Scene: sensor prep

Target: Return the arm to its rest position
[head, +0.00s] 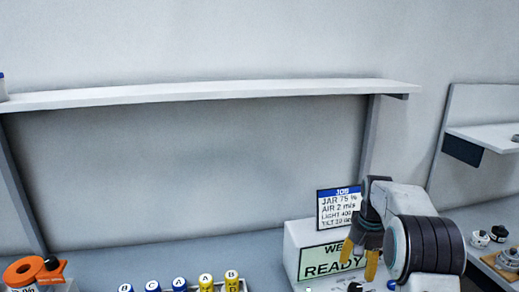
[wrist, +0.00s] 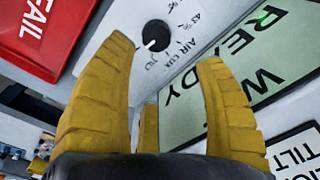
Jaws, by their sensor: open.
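My gripper (head: 360,262) is at the lower right in the head view, in front of a white box (head: 300,240) with a green READY panel (head: 325,262). Its yellow fingers point down. In the wrist view my gripper (wrist: 165,85) is open, with nothing between its fingers. Beyond the fingertips is a black dial (wrist: 156,35) on a white panel, beside the green READY panel (wrist: 235,55). I cannot tell how far the fingertips are from the panel.
A job sign (head: 340,208) stands above the box. Several lettered bottles (head: 205,282) stand in a row at the bottom. An orange tape dispenser (head: 35,271) is at the lower left. A long shelf (head: 210,93) spans the wall. A red FAIL container (wrist: 75,35) shows in the wrist view.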

